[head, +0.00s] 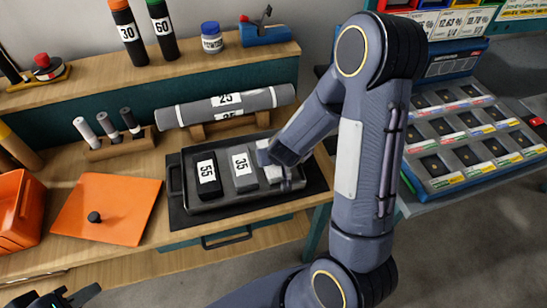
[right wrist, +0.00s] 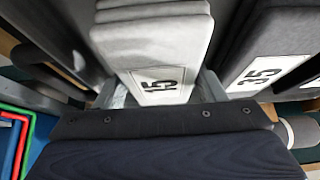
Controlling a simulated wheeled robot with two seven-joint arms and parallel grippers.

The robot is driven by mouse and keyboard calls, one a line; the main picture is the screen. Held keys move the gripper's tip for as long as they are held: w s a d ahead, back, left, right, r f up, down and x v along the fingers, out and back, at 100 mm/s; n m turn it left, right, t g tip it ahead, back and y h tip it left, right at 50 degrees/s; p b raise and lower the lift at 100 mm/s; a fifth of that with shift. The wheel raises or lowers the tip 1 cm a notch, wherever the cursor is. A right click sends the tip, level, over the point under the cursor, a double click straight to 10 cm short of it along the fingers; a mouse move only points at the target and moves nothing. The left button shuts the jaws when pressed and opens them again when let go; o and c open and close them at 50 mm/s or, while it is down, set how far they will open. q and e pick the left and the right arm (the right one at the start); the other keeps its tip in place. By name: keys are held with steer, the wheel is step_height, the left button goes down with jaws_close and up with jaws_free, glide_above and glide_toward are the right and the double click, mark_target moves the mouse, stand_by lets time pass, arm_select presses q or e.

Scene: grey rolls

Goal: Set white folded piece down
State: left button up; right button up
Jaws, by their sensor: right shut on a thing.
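The white folded piece (right wrist: 150,45), labelled 15, is between the fingers of my right gripper (right wrist: 155,95) in the right wrist view. In the head view the white piece (head: 272,174) is at the right end of the dark tray (head: 222,206), partly hidden by my right gripper (head: 286,180). I cannot tell whether it rests on the tray floor. The grey folded piece (head: 243,170), labelled 35, is just left of it. The black folded piece (head: 205,175), labelled 55, is at the tray's left. My left gripper (head: 66,298) is low at the left edge, partly cut off.
A grey roll (head: 225,106) lies on a wooden stand behind the tray. Small rolls stand in a wooden block (head: 122,144). An orange mat (head: 108,208) and orange bin (head: 18,208) are at left. A compartmented case (head: 470,135) is at right, beyond my right arm.

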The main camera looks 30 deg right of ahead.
steer(key=shift+f, duration=0.15)
steer(key=o, duration=0.8)
steer(key=shift+c, duration=0.2)
